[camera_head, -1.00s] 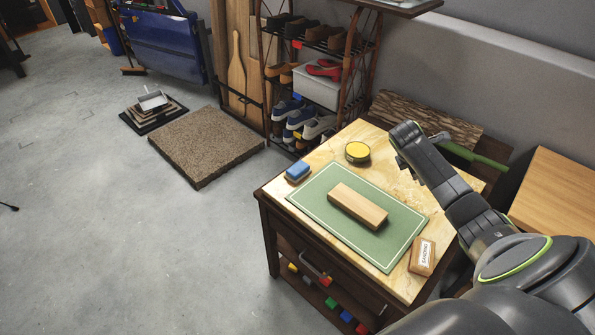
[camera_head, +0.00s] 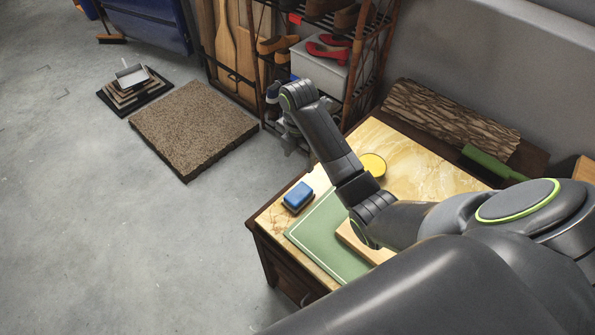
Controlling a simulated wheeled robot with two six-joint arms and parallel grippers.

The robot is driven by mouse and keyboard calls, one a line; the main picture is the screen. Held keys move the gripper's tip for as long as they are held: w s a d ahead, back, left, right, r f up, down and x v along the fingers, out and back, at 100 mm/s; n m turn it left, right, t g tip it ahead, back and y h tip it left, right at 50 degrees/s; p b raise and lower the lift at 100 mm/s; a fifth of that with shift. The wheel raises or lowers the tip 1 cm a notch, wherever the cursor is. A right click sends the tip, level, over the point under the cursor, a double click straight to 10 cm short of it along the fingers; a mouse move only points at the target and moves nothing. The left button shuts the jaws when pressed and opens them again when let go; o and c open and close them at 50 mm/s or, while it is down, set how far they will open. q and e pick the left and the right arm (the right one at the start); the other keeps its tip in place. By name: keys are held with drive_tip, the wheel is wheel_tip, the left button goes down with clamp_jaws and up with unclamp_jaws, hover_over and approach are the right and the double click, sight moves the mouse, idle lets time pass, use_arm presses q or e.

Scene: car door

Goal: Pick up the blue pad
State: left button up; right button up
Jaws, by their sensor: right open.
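The blue pad (camera_head: 298,196) is a small blue block with a dark underside. It lies on the left corner of the wooden table (camera_head: 268,220), beside the green mat (camera_head: 323,236). My right gripper (camera_head: 287,140) is open and empty. In the picture it is above the pad, in front of the shelf, and apart from the pad. My right arm crosses the table and hides much of the mat and part of the wooden block (camera_head: 352,240) on it. My left gripper is not in view.
A yellow round tin (camera_head: 373,165) stands behind my right arm on the table. A bark-covered log (camera_head: 450,118) and a green-handled brush (camera_head: 490,163) lie at the back. A shoe rack (camera_head: 372,60) stands behind.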

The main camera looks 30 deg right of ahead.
drive_tip(key=b, duration=0.2)
hover_over(299, 193)
drive_tip(key=f, duration=0.7)
drive_tip(key=shift+a+f, duration=0.2)
drive_tip(key=shift+f, duration=0.15)
wheel_tip(299, 193, down, 3)
drive_tip(key=shift+r, duration=0.15)
drive_tip(key=shift+f, duration=0.75)
wheel_tip(299, 193, down, 4)
drive_tip(key=shift+d+r, duration=0.1)
drive_tip(key=shift+f, duration=0.5)
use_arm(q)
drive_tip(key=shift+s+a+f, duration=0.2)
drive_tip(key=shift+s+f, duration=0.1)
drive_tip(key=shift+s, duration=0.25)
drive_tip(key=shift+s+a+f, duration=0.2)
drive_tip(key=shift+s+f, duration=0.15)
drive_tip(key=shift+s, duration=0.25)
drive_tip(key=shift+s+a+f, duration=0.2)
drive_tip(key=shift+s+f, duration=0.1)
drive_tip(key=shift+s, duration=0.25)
use_arm(e)
drive_tip(key=c, duration=0.7)
drive_tip(key=shift+o, duration=0.2)
drive_tip(key=shift+r, duration=0.1)
wheel_tip(299, 193, up, 10)
drive_tip(key=shift+f, duration=0.1)
